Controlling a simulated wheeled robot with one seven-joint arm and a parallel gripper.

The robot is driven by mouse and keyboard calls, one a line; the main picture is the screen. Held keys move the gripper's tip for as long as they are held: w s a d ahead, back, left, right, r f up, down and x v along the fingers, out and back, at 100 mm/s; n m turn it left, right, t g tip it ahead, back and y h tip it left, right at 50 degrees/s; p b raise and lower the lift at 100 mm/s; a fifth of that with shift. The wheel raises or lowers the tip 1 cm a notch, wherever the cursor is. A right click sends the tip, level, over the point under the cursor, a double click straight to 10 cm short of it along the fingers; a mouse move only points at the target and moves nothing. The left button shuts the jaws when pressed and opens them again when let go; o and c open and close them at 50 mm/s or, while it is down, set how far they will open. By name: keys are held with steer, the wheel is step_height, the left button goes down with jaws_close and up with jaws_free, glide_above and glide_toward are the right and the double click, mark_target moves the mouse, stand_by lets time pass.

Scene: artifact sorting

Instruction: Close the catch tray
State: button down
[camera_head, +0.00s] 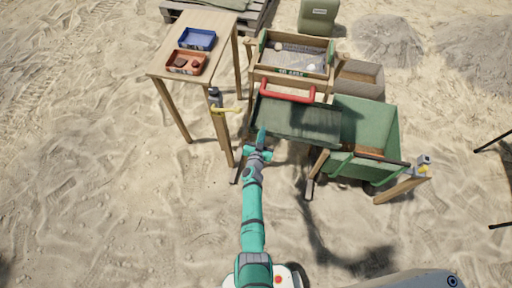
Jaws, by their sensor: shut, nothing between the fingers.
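The catch tray appears to be the green tray (298,122) that juts out toward me from below the wooden sieve frame (262,75). A red handle (288,91) spans the front of the frame, above the tray's rear part. My gripper (261,134) is shut and empty, near the tray's front left corner. Whether it touches the tray, I cannot tell. My teal arm reaches up to it from the bottom of the picture.
A wooden table (168,56) with a blue bin (197,39) and an orange bin (186,62) stands at the left. A green cart (390,135) is right of the tray. A yellow-handled thing (222,107) sits near the table leg. Open sand lies left and in front.

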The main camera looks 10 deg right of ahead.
steer(key=v, duration=1)
steer(key=s+r+n+t+y, duration=0.15)
steer(key=s+r, duration=0.25)
steer(key=s, duration=0.7)
steer(key=s+a+r+n+y, duration=0.1)
steer(key=s+a+r, duration=0.2)
steer(key=s+r, duration=0.4)
steer(key=s+a+r+n+y, duration=0.1)
steer(key=s+a+r+n, duration=0.1)
steer(key=s+r, duration=0.6)
steer(key=s+a+r+n+y, duration=0.1)
steer(key=s+a+r+y, duration=0.1)
steer(key=s+a+r, duration=0.3)
steer(key=s+r, duration=0.3)
steer(key=s, duration=0.4)
steer(key=shift+s+n, duration=0.35)
steer(key=shift+a+r+g, duration=0.1)
steer(key=shift+r+g, duration=0.05)
steer(key=shift+g, duration=0.1)
